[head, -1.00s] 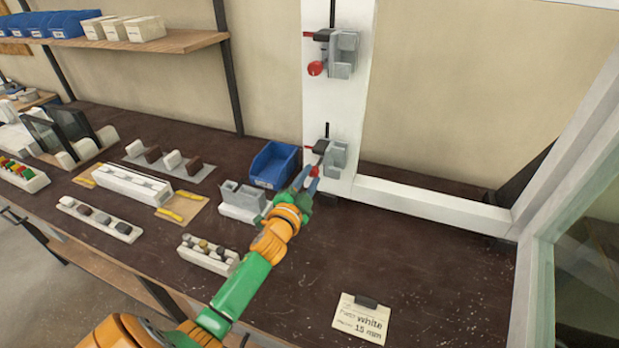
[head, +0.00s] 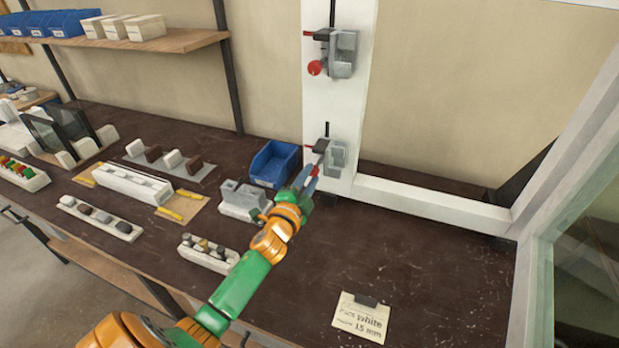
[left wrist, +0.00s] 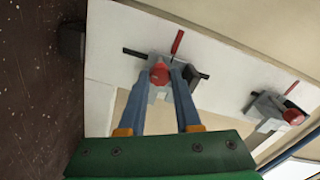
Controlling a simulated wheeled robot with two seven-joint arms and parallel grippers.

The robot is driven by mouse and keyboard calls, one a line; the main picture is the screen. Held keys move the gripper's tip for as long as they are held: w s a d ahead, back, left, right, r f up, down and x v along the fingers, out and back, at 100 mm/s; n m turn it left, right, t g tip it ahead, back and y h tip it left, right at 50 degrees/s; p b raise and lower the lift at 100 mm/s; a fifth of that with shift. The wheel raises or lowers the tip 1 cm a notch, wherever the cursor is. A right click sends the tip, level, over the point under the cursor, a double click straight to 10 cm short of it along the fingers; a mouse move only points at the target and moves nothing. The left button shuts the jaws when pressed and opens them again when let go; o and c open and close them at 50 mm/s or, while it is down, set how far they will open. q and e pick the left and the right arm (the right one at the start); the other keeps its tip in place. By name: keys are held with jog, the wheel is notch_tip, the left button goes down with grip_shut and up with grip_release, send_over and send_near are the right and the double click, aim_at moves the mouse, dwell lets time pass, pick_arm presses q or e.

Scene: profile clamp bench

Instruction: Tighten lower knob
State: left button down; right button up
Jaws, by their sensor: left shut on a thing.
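The lower clamp (head: 335,157) is a grey block on the white upright of the frame, with a red lever (head: 310,147). My left gripper (head: 310,178) reaches it from the front left. In the left wrist view the red lower knob (left wrist: 159,74) lies between the blue fingertips of my left gripper (left wrist: 161,70), which is shut on it. The knob is mostly hidden by the fingers in the head view. The upper clamp (head: 343,55) with its red knob (head: 315,68) is higher on the upright and free. My right gripper is not in view.
A blue bin (head: 274,164) and a grey block fixture (head: 243,198) stand just left of my gripper. The white lower rail (head: 435,202) runs right from the upright. A note card (head: 361,318) lies at the front; the bench around it is clear.

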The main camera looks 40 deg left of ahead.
pick_arm(q)
jog(key=c, duration=0.8)
grip_release()
jog(key=shift+c, duration=0.2)
jog(key=shift+o, duration=1.2)
jog(key=shift+w, duration=0.1)
jog(key=v, duration=0.7)
jog(key=shift+b, duration=0.4)
jog(key=shift+a, duration=0.1)
jog(key=shift+f, duration=0.1)
